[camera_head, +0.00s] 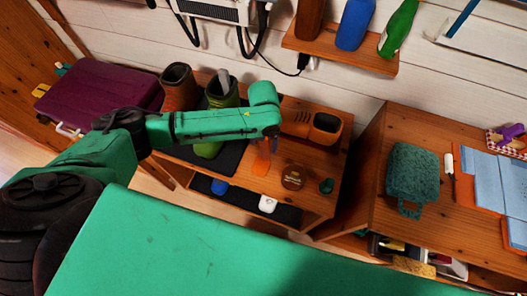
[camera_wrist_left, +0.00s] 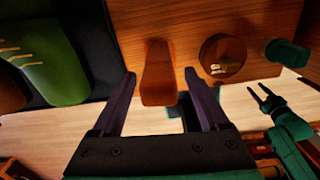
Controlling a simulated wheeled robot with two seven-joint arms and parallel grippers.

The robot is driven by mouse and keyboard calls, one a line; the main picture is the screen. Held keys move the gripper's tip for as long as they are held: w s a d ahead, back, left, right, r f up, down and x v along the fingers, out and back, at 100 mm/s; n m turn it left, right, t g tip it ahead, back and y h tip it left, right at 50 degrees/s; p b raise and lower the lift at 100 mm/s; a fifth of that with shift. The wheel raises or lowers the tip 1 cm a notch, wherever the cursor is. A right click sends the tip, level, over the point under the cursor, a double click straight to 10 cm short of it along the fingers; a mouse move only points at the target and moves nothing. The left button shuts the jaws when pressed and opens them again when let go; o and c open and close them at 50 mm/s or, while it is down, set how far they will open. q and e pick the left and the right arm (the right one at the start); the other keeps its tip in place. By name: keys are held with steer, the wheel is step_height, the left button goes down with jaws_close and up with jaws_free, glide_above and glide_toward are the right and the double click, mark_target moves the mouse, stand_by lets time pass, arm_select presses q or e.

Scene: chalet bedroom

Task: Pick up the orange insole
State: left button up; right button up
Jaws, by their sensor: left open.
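The orange insole (camera_head: 262,160) lies on the wooden bench top, between the dark mat and a round brown tin. In the left wrist view, the insole (camera_wrist_left: 158,75) stands lengthwise between the two fingers. My left gripper (camera_wrist_left: 160,74) is open, with one finger on each side of the insole and visible gaps between. In the head view, my left arm's end covers most of the gripper and part of the insole. My right gripper (camera_wrist_left: 262,95) shows small at the right of the left wrist view, its fingers apart and empty.
The round brown tin (camera_head: 293,177) and a small dark green item (camera_head: 327,186) stand right of the insole. Green boots (camera_head: 222,92) and an orange-brown boot (camera_head: 178,88) stand on the mat. A brown shoe (camera_head: 325,128) lies behind. A shelf below holds small items.

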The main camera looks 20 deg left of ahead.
arm_select(q)
jaws_close()
